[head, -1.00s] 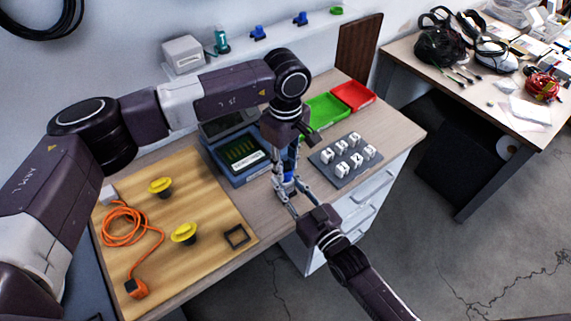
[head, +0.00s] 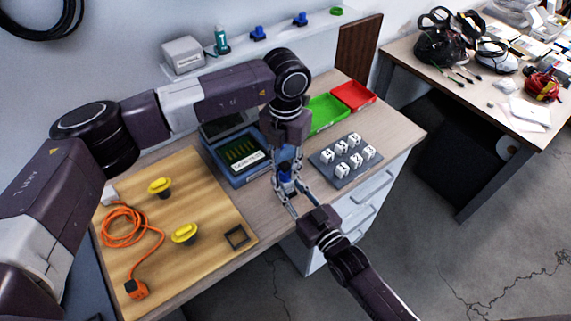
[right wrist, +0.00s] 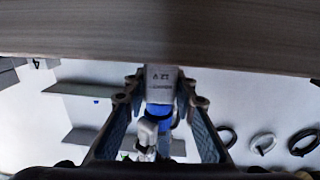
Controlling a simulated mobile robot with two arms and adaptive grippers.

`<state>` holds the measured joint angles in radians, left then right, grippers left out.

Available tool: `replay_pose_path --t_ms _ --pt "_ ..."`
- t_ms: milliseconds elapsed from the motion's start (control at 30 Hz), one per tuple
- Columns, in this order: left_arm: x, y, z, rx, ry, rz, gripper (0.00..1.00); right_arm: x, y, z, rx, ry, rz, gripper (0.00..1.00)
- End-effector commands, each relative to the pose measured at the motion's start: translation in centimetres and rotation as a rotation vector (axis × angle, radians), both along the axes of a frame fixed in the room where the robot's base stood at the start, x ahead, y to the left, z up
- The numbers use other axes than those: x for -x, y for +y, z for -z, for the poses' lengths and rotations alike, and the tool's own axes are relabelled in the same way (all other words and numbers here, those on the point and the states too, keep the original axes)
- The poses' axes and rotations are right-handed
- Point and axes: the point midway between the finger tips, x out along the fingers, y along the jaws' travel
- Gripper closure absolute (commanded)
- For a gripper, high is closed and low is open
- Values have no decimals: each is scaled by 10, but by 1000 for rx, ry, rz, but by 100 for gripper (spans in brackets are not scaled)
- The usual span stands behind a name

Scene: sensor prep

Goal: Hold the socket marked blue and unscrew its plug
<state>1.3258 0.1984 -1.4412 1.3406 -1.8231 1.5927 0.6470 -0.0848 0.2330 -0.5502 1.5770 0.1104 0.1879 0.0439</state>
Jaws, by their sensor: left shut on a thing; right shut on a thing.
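The socket (right wrist: 160,78) is a pale grey body with small dark print, and a blue band (right wrist: 160,116) shows on it in the right wrist view. My right gripper (head: 286,190) comes from the lower right in the head view and is shut on the socket, with a finger on each side. My left gripper (head: 287,160) points down from above, closed on the plug at the socket's other end. The plug is mostly hidden by the left fingers, and a dark blue part (head: 285,169) shows between the grippers. I cannot tell how far the plug is screwed in.
A blue case (head: 236,176) with a green board stands just left of the grippers. A grey plate (head: 345,174) with several white blocks is at the right. Green (head: 326,109) and red (head: 354,94) trays lie behind. A wooden mat (head: 205,265) holds orange cable and yellow knobs.

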Motion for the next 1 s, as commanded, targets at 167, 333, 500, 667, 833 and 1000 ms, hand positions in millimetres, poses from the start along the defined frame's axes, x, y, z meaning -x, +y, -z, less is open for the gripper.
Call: replay_pose_path --t_ms 167,333,500,667,833,1000 --pt "-1 0 0 1 -2 -323 100 1 1 0 -1 -1 -2 100" --pt "-1 0 -1 1 -2 -636 100 1 1 0 -1 -1 -2 100" --pt "-1 1 -1 0 -3 -949 100 1 1 0 -1 -1 -2 100" --pt "-1 1 -1 2 -3 -1238 100 1 1 0 -1 -1 -1 100" --pt "-1 1 -1 1 -3 -1461 100 1 1 0 -1 -1 -1 100" --pt "-1 1 -1 0 -4 -1502 100 1 1 0 -1 -1 -1 100"
